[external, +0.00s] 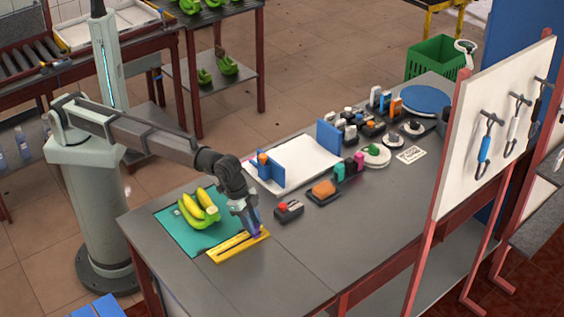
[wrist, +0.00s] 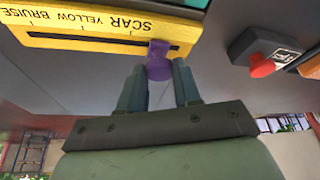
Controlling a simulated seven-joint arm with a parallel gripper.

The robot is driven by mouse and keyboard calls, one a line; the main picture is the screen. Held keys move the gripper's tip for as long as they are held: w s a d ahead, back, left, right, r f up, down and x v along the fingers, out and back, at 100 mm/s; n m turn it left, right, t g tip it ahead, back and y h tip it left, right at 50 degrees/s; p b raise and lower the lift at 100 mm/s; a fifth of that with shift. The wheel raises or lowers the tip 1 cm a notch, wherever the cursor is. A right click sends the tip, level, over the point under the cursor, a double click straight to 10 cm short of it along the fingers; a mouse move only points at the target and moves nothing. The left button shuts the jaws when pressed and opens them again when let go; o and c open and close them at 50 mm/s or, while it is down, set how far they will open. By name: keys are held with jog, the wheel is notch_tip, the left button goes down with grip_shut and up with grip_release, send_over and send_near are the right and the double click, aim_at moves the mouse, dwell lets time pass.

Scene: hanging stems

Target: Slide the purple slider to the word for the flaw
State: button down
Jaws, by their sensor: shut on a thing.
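The purple slider (wrist: 159,62) sits in the slot of a yellow slider board (wrist: 85,35) on the table. The board shows the words SCAR, YELLOW and BRUISE, upside down in the wrist view. The slider stands by SCAR, near the right end of the slot there. My gripper (wrist: 160,80) is shut on the slider, one finger on each side. In the external view the board (external: 226,253) lies in front of a bunch of bananas (external: 195,209), yellow with green parts, on a teal mat (external: 172,221). I cannot make out a flaw on the bananas.
A dark box with a red button (external: 288,210) stands right of the board. An orange sponge-like block (external: 323,188) on a dark tray lies beyond it. A white tray (external: 300,172) and several small items fill the far table. The near right table is bare.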

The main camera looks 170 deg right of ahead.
send_over(231, 246)
jog(key=shift+w, duration=0.1)
jog(key=c, duration=0.8)
grip_release()
jog(key=shift+a, duration=0.1)
jog(key=shift+r, duration=0.1)
jog(key=v, duration=1.3)
jog(key=shift+d+r, duration=0.2)
jog(key=shift+d, duration=0.1)
